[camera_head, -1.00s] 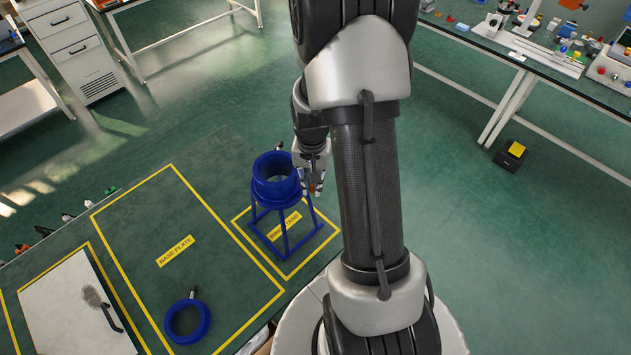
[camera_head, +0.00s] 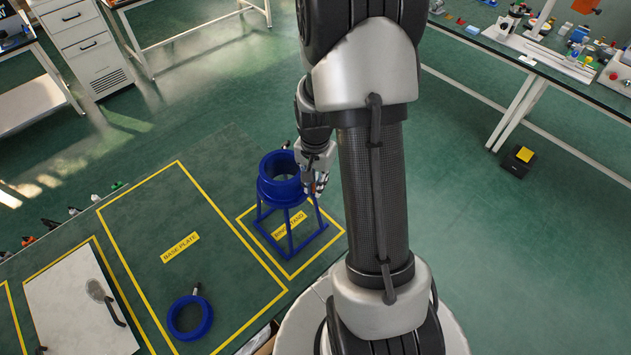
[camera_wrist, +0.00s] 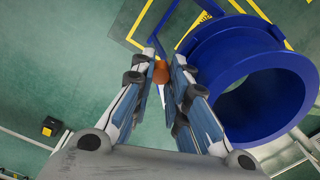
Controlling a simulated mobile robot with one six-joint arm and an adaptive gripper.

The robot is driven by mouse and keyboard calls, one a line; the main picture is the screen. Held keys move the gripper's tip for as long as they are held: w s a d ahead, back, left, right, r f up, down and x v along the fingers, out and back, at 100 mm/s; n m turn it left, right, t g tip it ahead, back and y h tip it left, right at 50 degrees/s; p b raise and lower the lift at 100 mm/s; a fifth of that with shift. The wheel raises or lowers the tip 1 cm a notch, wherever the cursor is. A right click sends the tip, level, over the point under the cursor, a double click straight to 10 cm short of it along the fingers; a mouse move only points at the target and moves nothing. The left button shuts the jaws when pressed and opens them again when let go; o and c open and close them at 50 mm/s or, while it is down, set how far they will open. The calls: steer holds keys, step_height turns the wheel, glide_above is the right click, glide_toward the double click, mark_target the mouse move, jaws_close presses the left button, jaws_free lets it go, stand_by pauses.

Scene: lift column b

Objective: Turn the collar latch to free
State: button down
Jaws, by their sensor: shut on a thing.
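A blue flanged collar (camera_head: 280,190) sits on a blue four-legged stand (camera_head: 291,246) in the head view; its open bore faces up. The collar also fills the right side of the wrist view (camera_wrist: 232,55). My gripper (camera_head: 318,186) is at the collar's right side. In the wrist view my gripper (camera_wrist: 163,75) has its fingers on either side of a small orange-brown knob (camera_wrist: 160,72), which looks like the end of the collar latch. It is shut on this piece. The fingers hide the rest of the latch, so its angle cannot be told.
A second blue ring (camera_head: 190,319) with a dark handle lies on the marked base plate area (camera_head: 160,230). A white panel (camera_head: 75,300) with a handle lies at the lower left. A cluttered bench (camera_head: 540,60) stands at the upper right.

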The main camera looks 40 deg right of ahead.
steer(key=c, duration=1.6)
jaws_free()
steer(key=shift+o, duration=0.2)
steer(key=shift+r, duration=0.1)
step_height(320, 180, up, 12)
steer(key=s+a+r+n+t+b, duration=0.1)
steer(key=s+a+r+n+b, duration=0.15)
steer(key=a, duration=0.35)
steer(key=s+a+r+n+t+b, duration=0.1)
steer(key=s+a+r+n+b, duration=0.15)
steer(key=a+n+b, duration=0.2)
steer(key=s+a+f+n+t+b, duration=0.1)
steer(key=s+a+n+t+b, duration=0.1)
steer(key=s+a+n, duration=0.3)
steer(key=s+a+b, duration=0.1)
steer(key=s+a, duration=0.2)
steer(key=s, duration=0.2)
steer(key=shift+f+n+t+b, duration=0.3)
steer(key=shift+f+n, duration=0.05)
steer(key=shift+n, duration=0.05)
